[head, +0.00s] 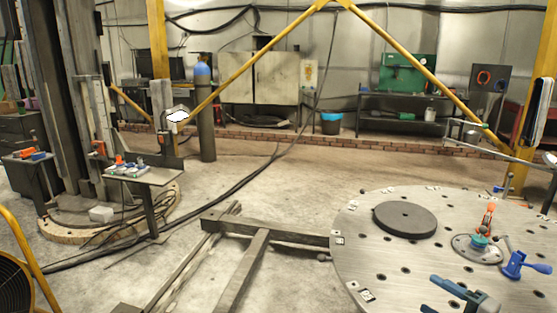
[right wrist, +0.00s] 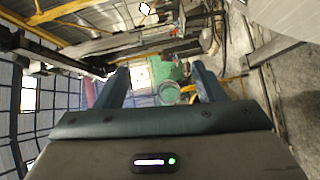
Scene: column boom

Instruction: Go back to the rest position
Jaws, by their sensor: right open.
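My right gripper (head: 436,294) shows at the bottom right of the head view, with teal-blue fingers, over the near part of the round metal table (head: 350,225). In the right wrist view its two fingers (right wrist: 160,82) stand well apart. Nothing is held between them; only distant background shows in the gap. My left gripper is not in the head view.
The perforated table carries a dark round disc (head: 405,219), a small round fixture (head: 478,249), an orange-handled tool (head: 487,217) and a blue clamp (head: 525,266). A metal beam frame (head: 270,230) lies left of it. Open concrete floor (head: 270,175) lies behind.

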